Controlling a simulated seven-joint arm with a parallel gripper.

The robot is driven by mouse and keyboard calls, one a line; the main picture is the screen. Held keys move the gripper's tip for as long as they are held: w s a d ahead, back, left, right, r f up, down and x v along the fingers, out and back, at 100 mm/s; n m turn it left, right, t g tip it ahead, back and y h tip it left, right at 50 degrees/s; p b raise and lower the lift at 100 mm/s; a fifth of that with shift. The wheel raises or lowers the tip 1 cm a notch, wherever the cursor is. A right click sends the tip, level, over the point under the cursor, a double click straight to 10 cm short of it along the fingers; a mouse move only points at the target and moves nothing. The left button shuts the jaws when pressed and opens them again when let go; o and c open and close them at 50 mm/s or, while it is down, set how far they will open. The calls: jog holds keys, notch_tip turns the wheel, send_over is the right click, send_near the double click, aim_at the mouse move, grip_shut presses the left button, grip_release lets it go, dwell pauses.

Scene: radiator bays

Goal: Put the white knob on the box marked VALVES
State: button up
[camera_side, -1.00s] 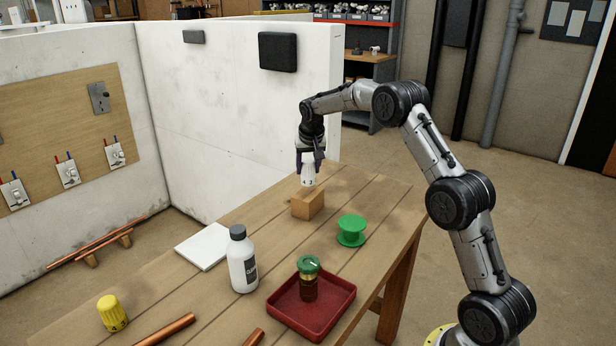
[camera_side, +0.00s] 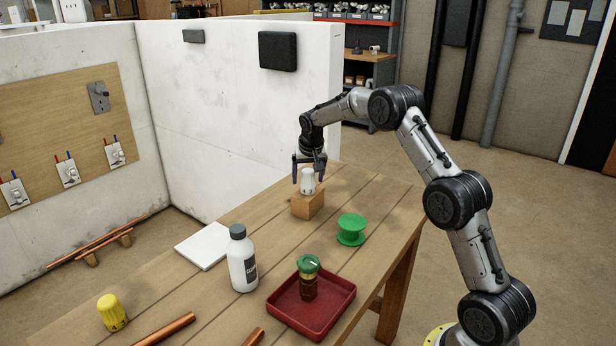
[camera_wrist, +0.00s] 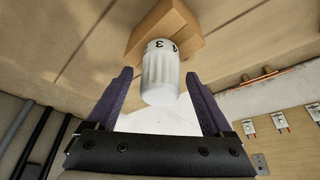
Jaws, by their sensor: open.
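The white knob (camera_side: 308,181) stands upright on top of a small plain wooden block (camera_side: 306,205) at the far end of the bench. In the wrist view the knob (camera_wrist: 160,72) shows its ribbed side and printed numbers, with the block (camera_wrist: 170,30) beyond it. My gripper (camera_side: 309,177) is open above the knob, fingers spread to either side. In the wrist view a gap shows between the knob and each finger of my gripper (camera_wrist: 160,90). No box marked VALVES can be made out; no lettering shows on the wooden block.
A green spool (camera_side: 351,230) stands right of the block. Nearer are a white bottle (camera_side: 242,260), a white tile (camera_side: 204,246), a red tray (camera_side: 335,310) holding a green-topped brass piece (camera_side: 308,275), a yellow knob (camera_side: 112,313) and copper pipe (camera_side: 165,329). A white wall (camera_side: 230,110) rises behind.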

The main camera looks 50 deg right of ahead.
jog(key=s+a+r+n, duration=0.1)
jog(key=s+a+r, duration=0.45)
jog(key=r, duration=0.35)
jog(key=s+a+r+n, duration=0.1)
jog(key=s+a+r, duration=0.3)
jog(key=a+r, duration=0.3)
jog(key=s+a+r+n+t+y, duration=0.1)
jog(key=s+a+r+n, duration=0.25)
jog(key=s+a, duration=0.55)
jog(key=s+a+f+n+y, duration=0.1)
jog(key=s+a+f, duration=0.2)
jog(key=s, duration=0.7)
jog(key=s+a+f+n+t+y, duration=0.1)
jog(key=s+a+f+n, duration=0.1)
jog(key=s, duration=0.9)
jog(key=shift+a+f, duration=0.5)
